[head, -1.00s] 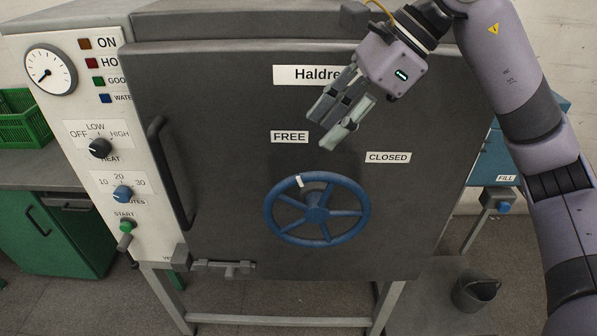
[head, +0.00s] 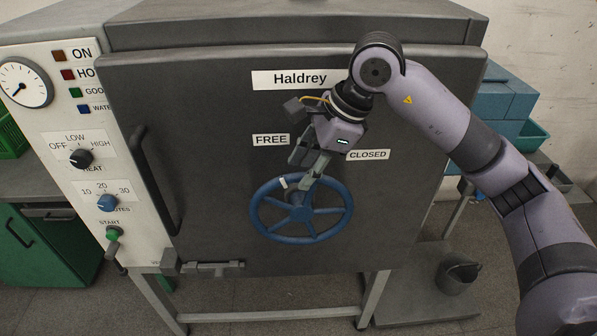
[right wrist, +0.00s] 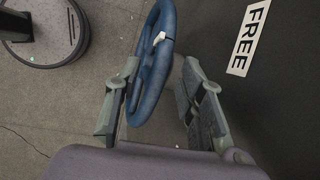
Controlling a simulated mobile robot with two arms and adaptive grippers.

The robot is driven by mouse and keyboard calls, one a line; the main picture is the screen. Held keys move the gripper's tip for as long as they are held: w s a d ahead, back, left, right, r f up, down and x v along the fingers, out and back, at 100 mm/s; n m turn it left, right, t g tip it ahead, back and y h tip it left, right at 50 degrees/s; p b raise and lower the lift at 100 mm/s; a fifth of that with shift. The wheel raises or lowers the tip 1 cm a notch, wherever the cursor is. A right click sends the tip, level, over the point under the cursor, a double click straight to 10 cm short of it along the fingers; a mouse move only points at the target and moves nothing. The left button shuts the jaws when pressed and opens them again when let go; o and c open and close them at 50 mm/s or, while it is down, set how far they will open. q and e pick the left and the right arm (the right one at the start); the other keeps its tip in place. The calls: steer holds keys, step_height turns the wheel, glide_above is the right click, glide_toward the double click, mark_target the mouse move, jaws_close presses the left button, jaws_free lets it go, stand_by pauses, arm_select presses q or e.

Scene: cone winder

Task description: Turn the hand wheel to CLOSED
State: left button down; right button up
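The blue hand wheel (head: 338,226) is on the dark door (head: 220,110) in the head view. Its white mark (head: 283,183) is at the upper left of the rim, below the FREE label (head: 271,140). The CLOSED label (head: 368,155) is to the right. My right gripper (head: 305,176) is at the top of the wheel, just right of the white mark. In the right wrist view its fingers (right wrist: 160,105) are apart, with the wheel rim (right wrist: 152,75) between them; I see a gap on each side. My left gripper is not in view.
A door handle (head: 152,180) stands out left of the wheel, and a latch (head: 213,267) sits at the door's lower left. The control panel (head: 85,130) is further left. A dark bucket (head: 457,275) stands at the lower right.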

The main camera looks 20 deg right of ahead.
mark_target(301, 174)
steer(key=shift+p+x, duration=0.3)
steer(key=shift+x, duration=1.55)
steer(key=shift+r, duration=0.1)
steer(key=shift+c, duration=0.5)
jaws_close()
